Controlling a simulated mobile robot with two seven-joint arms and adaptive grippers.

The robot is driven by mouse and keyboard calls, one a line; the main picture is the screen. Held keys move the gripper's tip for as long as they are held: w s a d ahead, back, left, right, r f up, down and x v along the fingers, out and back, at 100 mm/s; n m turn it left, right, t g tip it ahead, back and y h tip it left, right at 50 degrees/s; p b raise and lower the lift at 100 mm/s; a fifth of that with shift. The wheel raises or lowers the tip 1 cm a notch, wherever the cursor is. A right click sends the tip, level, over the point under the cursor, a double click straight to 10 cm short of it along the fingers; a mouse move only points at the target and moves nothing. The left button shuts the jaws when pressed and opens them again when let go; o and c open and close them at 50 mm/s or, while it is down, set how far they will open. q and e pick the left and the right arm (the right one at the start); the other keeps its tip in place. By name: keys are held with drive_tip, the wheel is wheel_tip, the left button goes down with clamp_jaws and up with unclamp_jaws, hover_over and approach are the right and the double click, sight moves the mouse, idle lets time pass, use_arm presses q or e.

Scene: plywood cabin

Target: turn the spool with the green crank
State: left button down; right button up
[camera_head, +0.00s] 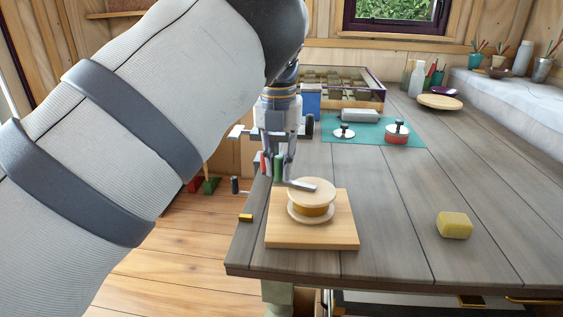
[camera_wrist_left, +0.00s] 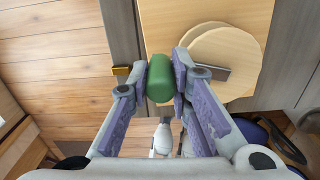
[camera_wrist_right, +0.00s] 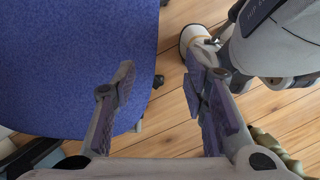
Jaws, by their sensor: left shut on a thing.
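The wooden spool (camera_head: 311,194) stands upright on a square wooden base (camera_head: 335,236) near the front left of the table. A flat grey crank arm (camera_head: 303,185) lies across its top, with the green crank handle (camera_head: 279,168) at its left end. My left gripper (camera_head: 277,166) is shut on the green handle from behind. In the left wrist view the green handle (camera_wrist_left: 160,78) sits between both finger pads, with the spool (camera_wrist_left: 225,58) just right of it. My right gripper (camera_wrist_right: 160,95) is open and empty, beside a blue rounded surface (camera_wrist_right: 75,60).
A yellow block (camera_head: 454,225) lies right of the spool base. A teal mat (camera_head: 370,131) behind carries a grey block, a small knobbed disc and a red round piece (camera_head: 397,133). A glass-topped case (camera_head: 340,85) stands at the back. The table's middle is clear.

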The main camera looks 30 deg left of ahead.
use_arm(q)
drive_tip(key=shift+s+d+n, duration=0.1)
drive_tip(key=shift+s+n, duration=0.15)
drive_tip(key=shift+n, duration=0.15)
idle(0.3)
drive_tip(key=c, duration=1.4)
unclamp_jaws()
drive_tip(key=shift+s, duration=0.1)
drive_tip(key=shift+c, duration=0.2)
drive_tip(key=shift+d, duration=0.1)
drive_tip(key=shift+r, duration=0.1)
wheel_tip(320, 180, up, 11)
drive_tip(key=shift+f, duration=0.1)
drive_tip(key=shift+r, duration=0.5)
